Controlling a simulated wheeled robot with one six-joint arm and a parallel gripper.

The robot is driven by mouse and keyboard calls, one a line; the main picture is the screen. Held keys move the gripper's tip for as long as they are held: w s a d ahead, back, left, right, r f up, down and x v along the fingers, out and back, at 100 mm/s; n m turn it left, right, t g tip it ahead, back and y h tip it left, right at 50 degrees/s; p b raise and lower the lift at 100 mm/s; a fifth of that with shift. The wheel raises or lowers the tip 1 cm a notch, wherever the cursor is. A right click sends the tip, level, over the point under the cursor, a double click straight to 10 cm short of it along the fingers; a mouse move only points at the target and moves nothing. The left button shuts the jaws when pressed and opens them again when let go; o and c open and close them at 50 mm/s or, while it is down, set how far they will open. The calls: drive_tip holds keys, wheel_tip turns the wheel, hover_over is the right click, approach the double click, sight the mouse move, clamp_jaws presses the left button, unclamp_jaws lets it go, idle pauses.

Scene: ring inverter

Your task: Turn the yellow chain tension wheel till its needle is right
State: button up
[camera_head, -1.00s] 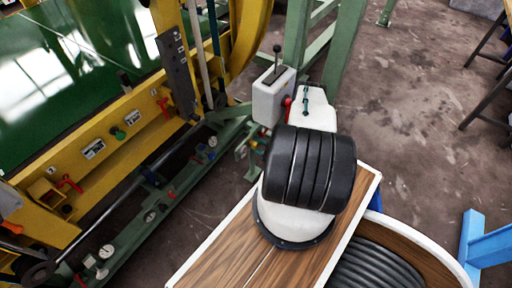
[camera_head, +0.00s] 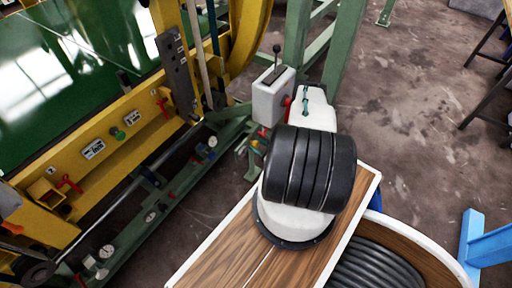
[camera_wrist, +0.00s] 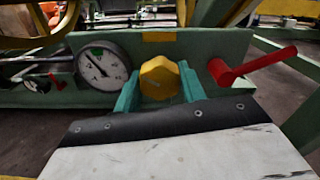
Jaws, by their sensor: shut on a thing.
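The yellow wheel (camera_wrist: 159,78) is a knobbed knob on a green panel in the middle of the wrist view. My gripper (camera_wrist: 160,90) has its two teal fingers on either side of the wheel and is shut on it. A round white gauge (camera_wrist: 102,66) sits just left of the wheel, with a green band near its top. Its dark needle points up and left, and looks just left of the green band. The fingers cover the wheel's lower sides. In the head view my own arm stands in front, and I cannot make out the grip on the wheel.
A red lever (camera_wrist: 254,65) sticks out right of the wheel, close to the right finger. A smaller gauge (camera_wrist: 37,83) with a red handle is at the left. In the head view a grey box (camera_head: 273,96) with a black-knobbed lever stands close behind my arm.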

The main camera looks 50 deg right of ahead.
drive_tip(key=m, duration=0.5)
drive_tip(key=shift+m, duration=0.4)
drive_tip(key=m, duration=1)
drive_tip(key=shift+m, duration=2.6)
drive_tip(key=o, duration=1)
drive_tip(key=shift+c, duration=0.2)
